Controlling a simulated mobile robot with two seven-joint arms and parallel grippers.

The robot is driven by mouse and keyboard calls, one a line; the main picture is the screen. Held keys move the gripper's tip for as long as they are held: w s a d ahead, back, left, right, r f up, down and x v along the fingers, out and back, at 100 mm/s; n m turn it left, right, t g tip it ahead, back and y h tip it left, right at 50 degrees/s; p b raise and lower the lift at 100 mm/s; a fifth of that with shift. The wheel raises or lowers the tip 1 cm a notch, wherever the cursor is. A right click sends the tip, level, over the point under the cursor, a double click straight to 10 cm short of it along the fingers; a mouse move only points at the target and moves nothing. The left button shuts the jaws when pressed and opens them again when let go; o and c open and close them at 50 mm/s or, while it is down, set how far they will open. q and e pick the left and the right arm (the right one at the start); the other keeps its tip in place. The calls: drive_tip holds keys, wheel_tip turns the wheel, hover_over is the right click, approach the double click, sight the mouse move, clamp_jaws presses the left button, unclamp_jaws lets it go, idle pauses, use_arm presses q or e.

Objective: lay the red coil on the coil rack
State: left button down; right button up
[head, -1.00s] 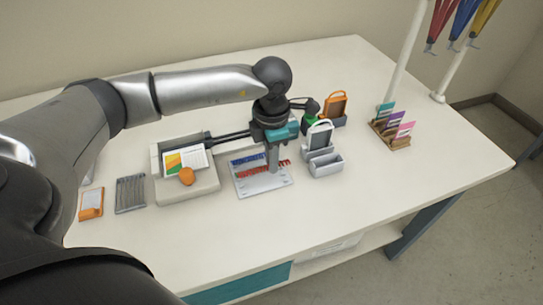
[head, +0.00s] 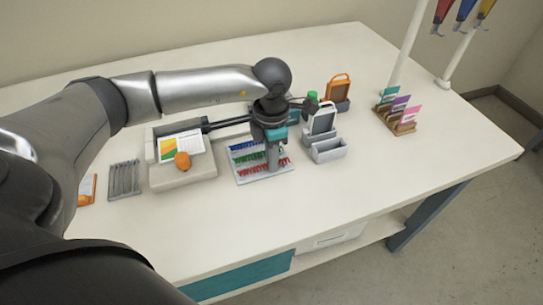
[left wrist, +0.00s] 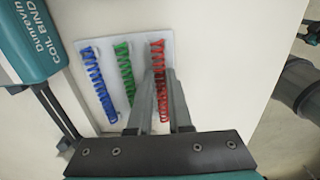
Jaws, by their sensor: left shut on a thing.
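The coil rack (head: 242,180) is a small white board on the table. It holds a blue coil (head: 247,146) and a green coil (head: 247,157) in rows. The red coil (head: 256,171) lies along the front row. In the left wrist view the blue coil (left wrist: 99,85), green coil (left wrist: 124,72) and red coil (left wrist: 159,62) lie side by side over the rack (left wrist: 140,50). My left gripper (left wrist: 163,80) is shut on the red coil, its fingers on either side. I cannot tell whether the red coil touches the rack. My right gripper is not in view.
A grey machine (head: 185,178) with a chart stands left of the rack. A grey holder (head: 327,150) stands close on its right, an orange one (head: 338,91) behind. A wooden card stand (head: 402,127) is farther right. The table front is clear.

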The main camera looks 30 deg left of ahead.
use_arm(q)
drive_tip(key=c, duration=0.8)
unclamp_jaws()
drive_tip(key=shift+o, duration=0.2)
wheel_tip(320, 180, up, 15)
drive_tip(key=p, duration=0.2)
drive_tip(key=shift+r, duration=0.15)
